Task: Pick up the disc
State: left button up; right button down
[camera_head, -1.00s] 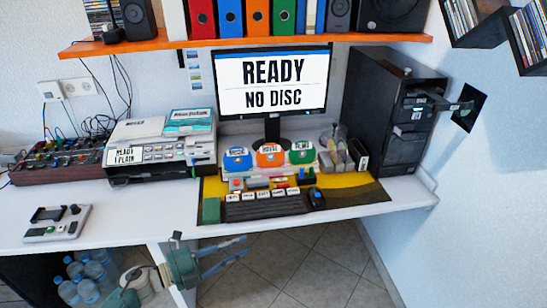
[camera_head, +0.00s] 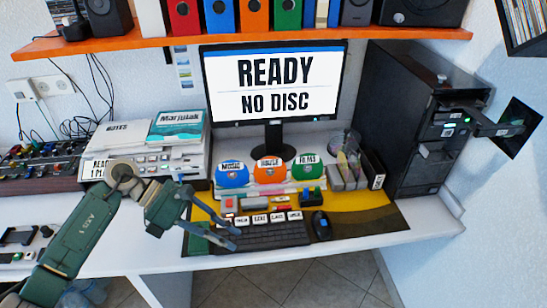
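I cannot make out a loose disc in this view. The monitor (camera_head: 272,88) shows "READY NO DISC". A black computer tower (camera_head: 415,125) stands at the right of the desk, with a dark part sticking out from its upper front. My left gripper (camera_head: 234,238) is open and empty, its fingers apart, at the left end of the black keyboard (camera_head: 262,236). It hides part of the yellow mat (camera_head: 362,208) behind it. My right gripper is not in view.
A mouse (camera_head: 321,226) lies right of the keyboard. A printer-like device (camera_head: 150,160) stands left. An orange shelf (camera_head: 250,38) with binders hangs above. The desk's front right is bare.

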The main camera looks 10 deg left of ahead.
aim_at(271, 169)
jog(key=i, duration=1.2)
